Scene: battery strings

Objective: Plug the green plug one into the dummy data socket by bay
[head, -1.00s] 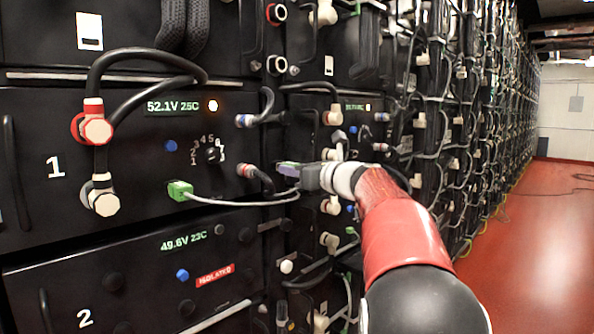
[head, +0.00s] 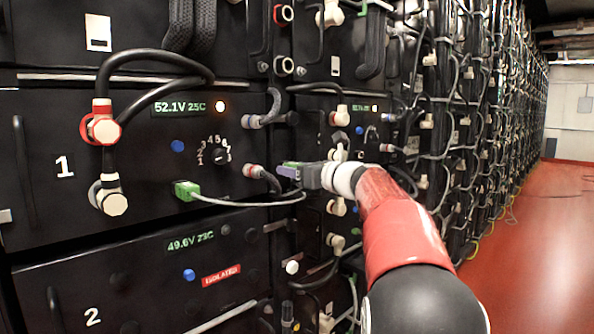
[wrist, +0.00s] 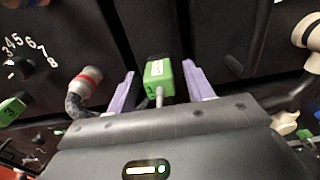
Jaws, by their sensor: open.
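The green plug one (wrist: 158,80), with a dark "1" on its side and a pale cable at its rear, stands between my gripper's purple fingers in the wrist view. My gripper (wrist: 158,71) is open, with a gap on both sides of the plug. The plug's front end is against or close to a dark upright strip. I cannot tell whether it sits in a socket. In the head view, my gripper (head: 286,169) is at the rack, right of bay 1, and largely hides the plug. The dummy data socket cannot be made out.
Another green plug (head: 187,190) is in bay 1's front; its pale cable runs right, below my gripper. A grey connector with a red band (wrist: 86,82) is close left of my fingers. More connectors and loose cables crowd the right. The red floor (head: 540,250) is clear.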

